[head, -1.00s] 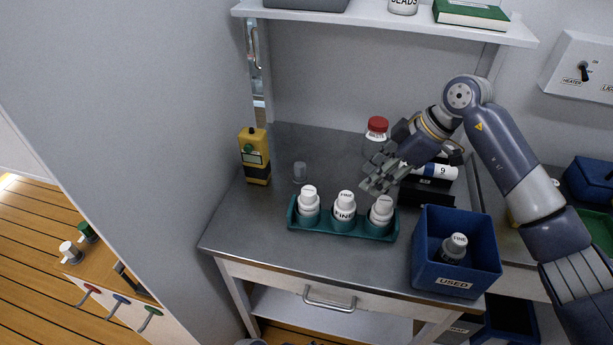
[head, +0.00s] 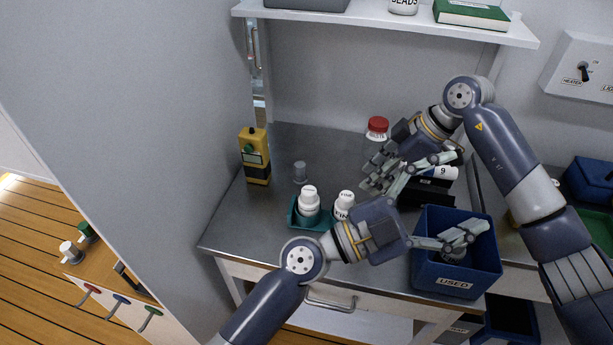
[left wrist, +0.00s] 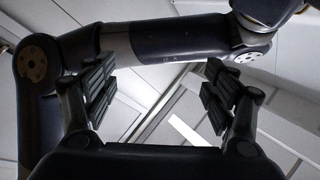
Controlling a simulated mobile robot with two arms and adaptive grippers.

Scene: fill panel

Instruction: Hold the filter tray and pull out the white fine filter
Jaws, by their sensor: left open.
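The green filter tray (head: 295,217) sits on the metal worktop. A white fine filter (head: 308,200) stands upright at its left end, and a second white fine filter (head: 343,203) stands beside it. My left arm hides the tray's right part. My left gripper (head: 468,192) is open, with its fingers spread above the blue bin, right of the tray. In the left wrist view the gap between its fingers (left wrist: 160,92) is empty. My right gripper (head: 377,172) is behind the tray's right end; its fingers overlap, so I cannot tell its opening.
The blue USED bin (head: 455,284) stands at the worktop's right front, with a filter inside mostly hidden. A yellow device (head: 255,157), a small clear cup (head: 300,172) and a red-lidded jar (head: 377,128) stand farther back. The worktop's left front is clear.

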